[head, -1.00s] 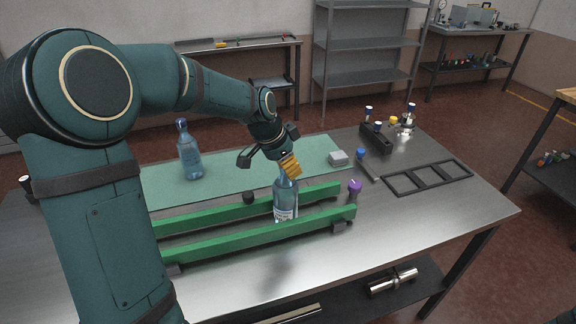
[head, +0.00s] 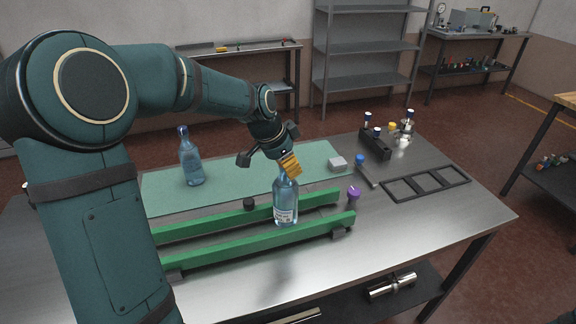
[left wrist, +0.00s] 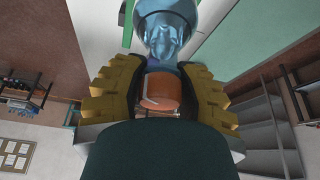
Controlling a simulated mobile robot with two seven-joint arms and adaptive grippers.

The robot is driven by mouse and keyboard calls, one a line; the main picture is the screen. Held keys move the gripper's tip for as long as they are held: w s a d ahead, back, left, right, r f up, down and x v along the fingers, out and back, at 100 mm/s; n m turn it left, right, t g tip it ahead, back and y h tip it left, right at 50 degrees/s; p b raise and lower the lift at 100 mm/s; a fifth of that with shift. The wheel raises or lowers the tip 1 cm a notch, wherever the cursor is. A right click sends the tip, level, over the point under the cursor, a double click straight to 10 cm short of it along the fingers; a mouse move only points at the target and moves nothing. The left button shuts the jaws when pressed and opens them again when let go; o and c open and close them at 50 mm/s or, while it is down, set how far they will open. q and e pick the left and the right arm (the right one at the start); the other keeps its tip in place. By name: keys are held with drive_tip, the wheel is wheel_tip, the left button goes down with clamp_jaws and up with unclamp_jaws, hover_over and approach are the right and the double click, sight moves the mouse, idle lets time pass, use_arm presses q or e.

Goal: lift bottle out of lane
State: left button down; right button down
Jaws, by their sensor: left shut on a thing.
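A clear blue bottle (head: 285,208) with a pale label stands upright in the lane between two green rails (head: 250,238). My left gripper (head: 288,168) is shut on the bottle's top from above, its yellow fingers around the neck area. In the left wrist view the orange cap (left wrist: 160,92) sits between the ribbed fingers of the left gripper (left wrist: 160,85), with the blue bottle body (left wrist: 170,28) beyond it. The bottle's base is close to the front rail's top edge; whether it touches anything below I cannot tell. My right gripper is not in view.
A second blue bottle (head: 191,160) stands on the green mat (head: 235,180) behind the rails. A purple-capped item (head: 353,192) stands by the rails' right end. A grey block (head: 338,163), a dark frame (head: 425,183) and a rack of small items (head: 376,144) lie to the right.

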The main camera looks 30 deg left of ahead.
use_arm(q)
drive_tip(key=shift+r+p, duration=0.95)
drive_tip(key=shift+r, duration=0.6)
wheel_tip(320, 180, up, 13)
drive_tip(key=p, duration=0.8)
idle(1.5)
drive_tip(key=shift+f, duration=0.1)
idle(0.3)
